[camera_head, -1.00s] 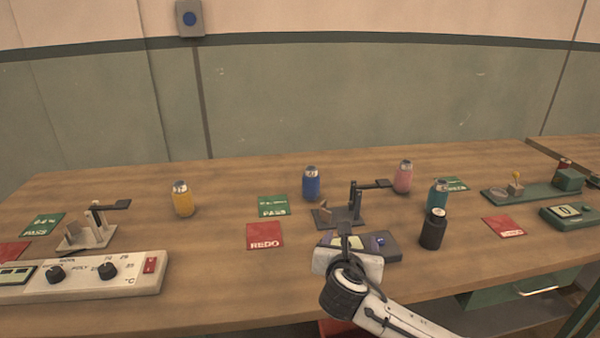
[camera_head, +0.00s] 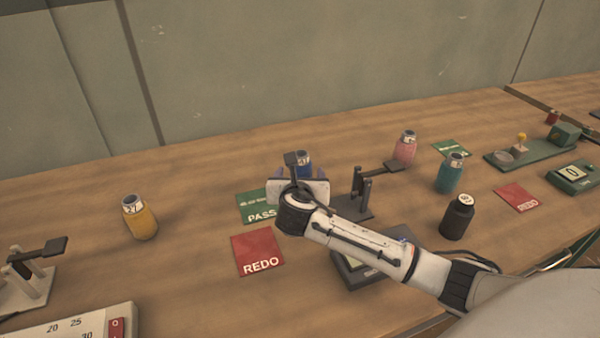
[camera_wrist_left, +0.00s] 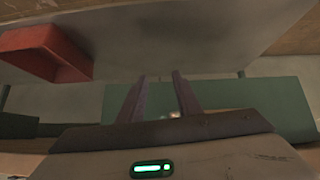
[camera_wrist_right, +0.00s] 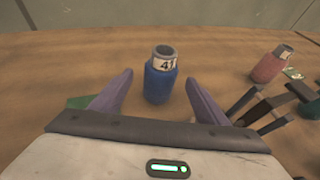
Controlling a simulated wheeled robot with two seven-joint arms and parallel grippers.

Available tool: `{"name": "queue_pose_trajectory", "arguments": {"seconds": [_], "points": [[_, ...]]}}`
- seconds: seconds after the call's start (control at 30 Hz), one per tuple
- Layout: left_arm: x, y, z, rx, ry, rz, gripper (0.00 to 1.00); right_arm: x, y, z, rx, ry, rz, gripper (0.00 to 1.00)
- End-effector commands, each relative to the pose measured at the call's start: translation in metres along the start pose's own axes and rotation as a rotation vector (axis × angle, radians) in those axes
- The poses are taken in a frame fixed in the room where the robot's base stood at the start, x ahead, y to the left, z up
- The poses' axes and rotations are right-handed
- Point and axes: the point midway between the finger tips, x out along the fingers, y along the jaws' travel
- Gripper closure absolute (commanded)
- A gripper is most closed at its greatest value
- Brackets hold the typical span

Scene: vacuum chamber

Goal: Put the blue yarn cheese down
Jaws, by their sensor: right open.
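The blue yarn cheese (camera_wrist_right: 160,82) stands upright on the wooden table, with a white numbered label near its top. In the head view (camera_head: 304,160) it is mostly hidden behind my right gripper (camera_head: 297,178). In the right wrist view my right gripper (camera_wrist_right: 158,80) is open. Its two fingers point at the blue cheese, one on each side in the picture, with visible gaps. I cannot tell how far the cheese lies between the tips. My left gripper (camera_wrist_left: 158,76) is out of the head view; its fingers are apart and hold nothing.
A green PASS card (camera_head: 256,207) and a red REDO card (camera_head: 258,251) lie near my right arm. A dark stand (camera_head: 360,192) is close on the right.

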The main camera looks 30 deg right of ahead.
Motion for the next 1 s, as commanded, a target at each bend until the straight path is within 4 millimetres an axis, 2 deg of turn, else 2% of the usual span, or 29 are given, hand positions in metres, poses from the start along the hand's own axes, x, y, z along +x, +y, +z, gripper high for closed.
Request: {"name": "queue_pose_trajectory", "arguments": {"seconds": [0.37, 0.67, 0.7, 1.0], "points": [[-0.001, 0.000, -0.005, 0.001, 0.006, 0.000, 0.69, 0.046, -0.002, 0.003, 0.002, 0.001, 0.000, 0.32], [0.000, -0.001, -0.014, 0.003, 0.023, -0.001, 0.69, 0.052, -0.002, 0.003, 0.002, 0.000, 0.002, 0.32], [0.000, -0.001, -0.014, 0.003, 0.023, -0.001, 0.69, 0.052, -0.002, 0.003, 0.002, 0.000, 0.001, 0.33], [0.000, -0.001, -0.013, 0.003, 0.021, -0.001, 0.69, 0.052, -0.002, 0.003, 0.002, -0.001, 0.001, 0.82]]}}
